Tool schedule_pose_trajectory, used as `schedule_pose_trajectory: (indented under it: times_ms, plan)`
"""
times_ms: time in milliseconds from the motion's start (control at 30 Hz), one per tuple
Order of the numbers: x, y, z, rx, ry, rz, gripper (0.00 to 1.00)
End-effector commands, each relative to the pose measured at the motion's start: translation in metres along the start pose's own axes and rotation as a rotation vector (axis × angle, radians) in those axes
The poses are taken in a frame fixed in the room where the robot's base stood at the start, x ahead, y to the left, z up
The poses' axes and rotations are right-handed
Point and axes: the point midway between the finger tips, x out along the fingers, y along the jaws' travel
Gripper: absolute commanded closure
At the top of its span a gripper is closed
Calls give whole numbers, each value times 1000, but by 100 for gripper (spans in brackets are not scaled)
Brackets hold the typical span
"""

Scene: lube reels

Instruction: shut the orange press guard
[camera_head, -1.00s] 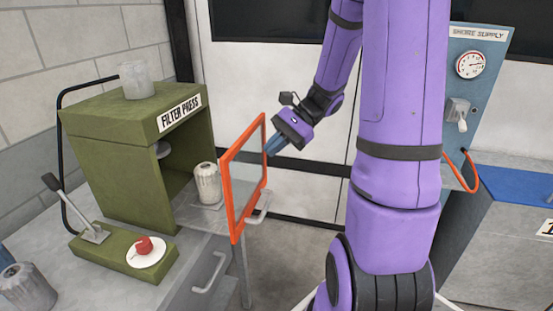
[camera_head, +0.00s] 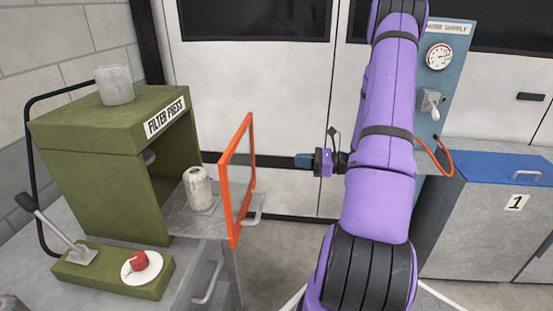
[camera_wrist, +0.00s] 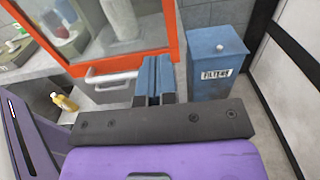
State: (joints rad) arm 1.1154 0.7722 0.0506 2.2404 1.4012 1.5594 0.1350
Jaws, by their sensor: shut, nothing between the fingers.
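The orange press guard (camera_head: 236,180) is a framed clear panel that stands open, swung out from the front of the green filter press (camera_head: 120,165). In the wrist view the guard's orange frame (camera_wrist: 171,28) is close ahead, with a grey handle (camera_wrist: 112,79) low on it. A pale canister (camera_head: 198,188) sits at the press opening, behind the guard. My gripper (camera_head: 300,161) is shut and empty, to the right of the guard and apart from it in the head view. Its blue fingers (camera_wrist: 153,80) point toward the guard in the wrist view.
A lever (camera_head: 62,232) and a red button (camera_head: 138,261) are on the green base in front of the press. A blue bin labelled FILTERS (camera_wrist: 217,65) stands beyond the guard. A grey cabinet (camera_head: 490,215) with a blue top is at the right.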

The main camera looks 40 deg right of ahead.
Motion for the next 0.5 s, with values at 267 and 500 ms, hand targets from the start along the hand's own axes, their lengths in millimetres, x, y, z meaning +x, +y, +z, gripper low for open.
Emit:
schedule_pose_trajectory:
  times_ms: [267,500]
  plan:
    - [45,2,1,0,0,8,100]
    - [89,2,0,-1,1,7,100]
